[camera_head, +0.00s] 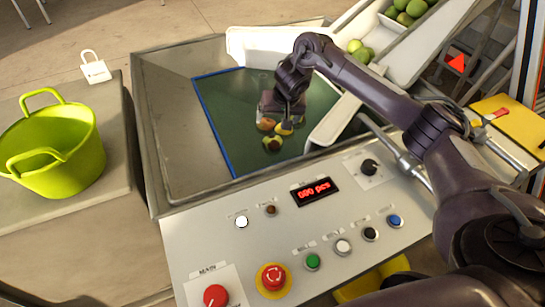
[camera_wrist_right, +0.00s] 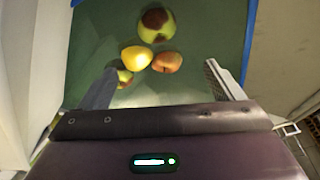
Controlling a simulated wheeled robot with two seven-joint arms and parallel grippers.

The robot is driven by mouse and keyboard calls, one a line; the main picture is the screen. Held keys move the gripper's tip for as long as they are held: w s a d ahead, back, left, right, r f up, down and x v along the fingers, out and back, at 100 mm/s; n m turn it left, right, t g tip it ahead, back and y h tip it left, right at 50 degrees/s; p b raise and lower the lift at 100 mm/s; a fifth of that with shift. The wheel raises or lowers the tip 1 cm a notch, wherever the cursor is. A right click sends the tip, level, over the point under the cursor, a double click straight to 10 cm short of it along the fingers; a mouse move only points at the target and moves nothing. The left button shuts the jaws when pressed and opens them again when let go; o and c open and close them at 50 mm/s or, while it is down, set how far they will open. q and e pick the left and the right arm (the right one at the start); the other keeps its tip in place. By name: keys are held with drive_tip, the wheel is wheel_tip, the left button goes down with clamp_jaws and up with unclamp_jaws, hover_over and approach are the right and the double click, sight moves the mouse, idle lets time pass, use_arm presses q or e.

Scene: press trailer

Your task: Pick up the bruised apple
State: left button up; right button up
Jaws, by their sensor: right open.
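The bruised apple (camera_wrist_right: 157,25) is green with a large dark brown patch, at the top of the right wrist view. In the head view it lies lowest of the fruit group (camera_head: 272,144) on the green belt. My right gripper (camera_head: 283,112) points down over the group, its jaws apart and empty; its fingers show in the wrist view (camera_wrist_right: 161,72). A yellow apple (camera_wrist_right: 135,58) and an orange-red apple (camera_wrist_right: 167,62) lie between the bruised apple and the gripper. Another apple (camera_wrist_right: 125,77) is partly hidden by the left finger in the wrist view. My left gripper is out of view.
The belt (camera_head: 225,100) lies inside a grey metal frame. A white chute (camera_head: 400,60) with green fruit stands at upper right. A control panel (camera_head: 200,255) with buttons is in front. A lime bucket (camera_head: 75,165) stands at left.

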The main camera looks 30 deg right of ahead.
sight(275, 141)
drive_tip(key=f+b, duration=0.1)
drive_tip(key=f, duration=0.1)
drive_tip(key=f+b, duration=0.2)
drive_tip(key=f, duration=0.1)
drive_tip(key=f+b, duration=0.1)
drive_tip(key=f, duration=0.2)
drive_tip(key=shift+w, duration=0.4)
drive_tip(key=b+x, duration=0.1)
drive_tip(key=x, duration=0.2)
drive_tip(key=shift+f+b, duration=0.35)
drive_tip(key=shift+f, duration=0.05)
drive_tip(key=shift+w+f, duration=0.25)
drive_tip(key=shift+f, duration=0.2)
drive_tip(key=shift+w+f, duration=0.2)
drive_tip(key=shift+f, duration=0.15)
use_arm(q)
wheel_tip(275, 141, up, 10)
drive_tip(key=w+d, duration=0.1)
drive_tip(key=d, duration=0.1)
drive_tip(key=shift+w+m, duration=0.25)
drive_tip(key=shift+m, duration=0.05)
use_arm(e)
drive_tip(key=shift+r, duration=0.1)
drive_tip(key=c, duration=1.2)
drive_tip(key=shift+o, duration=0.2)
